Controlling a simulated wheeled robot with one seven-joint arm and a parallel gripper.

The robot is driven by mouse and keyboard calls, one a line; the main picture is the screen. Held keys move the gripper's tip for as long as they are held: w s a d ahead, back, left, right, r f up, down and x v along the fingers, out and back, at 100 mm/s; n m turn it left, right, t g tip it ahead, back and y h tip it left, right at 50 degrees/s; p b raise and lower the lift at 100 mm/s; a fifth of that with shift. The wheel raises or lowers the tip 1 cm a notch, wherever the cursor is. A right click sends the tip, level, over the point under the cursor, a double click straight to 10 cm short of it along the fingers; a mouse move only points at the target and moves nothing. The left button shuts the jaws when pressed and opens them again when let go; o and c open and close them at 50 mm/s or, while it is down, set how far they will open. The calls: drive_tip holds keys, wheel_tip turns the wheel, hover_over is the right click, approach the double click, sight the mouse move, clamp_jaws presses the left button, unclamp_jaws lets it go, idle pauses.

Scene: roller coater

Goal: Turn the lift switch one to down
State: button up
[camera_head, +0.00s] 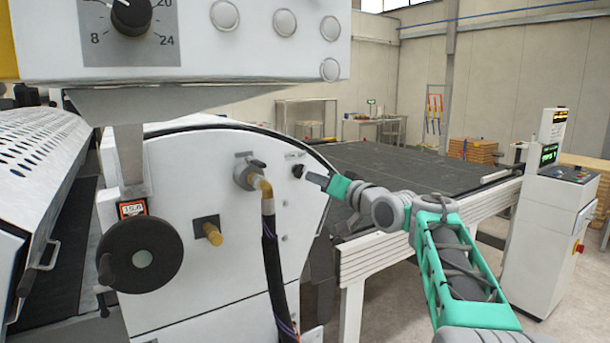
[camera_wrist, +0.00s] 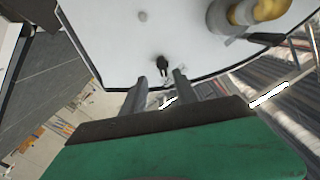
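A small black switch knob (camera_head: 298,171) sits on the white side panel of the coater, near its curved right edge, under a small label too small to read. I take it for the lift switch one. My gripper (camera_head: 311,178) reaches in from the right, its tip close beside the knob. In the wrist view the knob (camera_wrist: 162,66) shows beyond and between the tips of my gripper (camera_wrist: 159,79). The two fingers are apart with nothing held between them. I cannot tell whether a finger touches the knob.
A grey valve with a yellow elbow (camera_head: 262,184) and a black hose (camera_head: 272,260) stands left of the knob. A black handwheel (camera_head: 145,255) is further left. A control box (camera_head: 210,45) overhangs above. A dark conveyor table (camera_head: 400,165) lies behind my arm.

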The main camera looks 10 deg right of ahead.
sight(303, 171)
drive_tip(key=p+x, duration=0.1)
drive_tip(key=x, duration=0.4)
drive_tip(key=r+p+x, duration=0.1)
drive_tip(key=x, duration=0.2)
drive_tip(key=shift+p, duration=0.3)
drive_tip(key=shift+c, duration=0.3)
clamp_jaws()
